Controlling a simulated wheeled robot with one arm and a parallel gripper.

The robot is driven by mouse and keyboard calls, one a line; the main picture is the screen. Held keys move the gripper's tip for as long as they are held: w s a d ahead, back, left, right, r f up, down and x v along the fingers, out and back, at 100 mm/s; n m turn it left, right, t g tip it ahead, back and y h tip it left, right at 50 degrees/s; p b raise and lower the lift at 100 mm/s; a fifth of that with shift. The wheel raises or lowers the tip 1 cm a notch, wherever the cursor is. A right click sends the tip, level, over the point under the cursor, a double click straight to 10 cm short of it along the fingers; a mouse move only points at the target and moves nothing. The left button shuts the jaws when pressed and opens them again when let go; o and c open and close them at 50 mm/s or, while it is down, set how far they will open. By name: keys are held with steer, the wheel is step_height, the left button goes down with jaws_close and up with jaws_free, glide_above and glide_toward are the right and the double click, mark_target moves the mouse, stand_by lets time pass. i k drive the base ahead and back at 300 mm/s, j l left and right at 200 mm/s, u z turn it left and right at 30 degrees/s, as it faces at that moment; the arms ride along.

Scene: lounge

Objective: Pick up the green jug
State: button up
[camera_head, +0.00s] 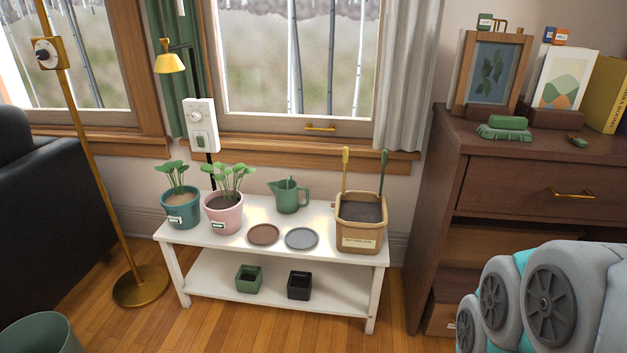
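The green jug (291,197) stands upright on the top shelf of a low white bench (196,233), towards its back edge under the window. Its spout points left and its handle is on the right. Something thin, perhaps a stick or handle, shows at its mouth. Part of my arm shows at the lower right, well away from the jug. My gripper is not in view.
On the bench, a teal pot (180,213) and a pink pot (223,214) stand left of the jug. A brown saucer (263,235) and a grey saucer (301,239) lie in front. A tan planter (361,233) with upright tools stands right. A dresser (520,185) is further right.

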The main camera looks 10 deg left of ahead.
mark_target(285, 191)
steer(key=i+j+z, duration=0.1)
steer(key=i+j, duration=0.15)
steer(key=i+j+z, duration=0.1)
steer(key=j, duration=0.35)
steer(key=i+j+z, duration=0.1)
steer(key=i+j, duration=0.2)
steer(key=i+j+z, duration=0.15)
steer(key=j, duration=0.3)
steer(key=i+j+z, duration=0.1)
steer(key=j, duration=0.3)
steer(key=i, duration=0.1)
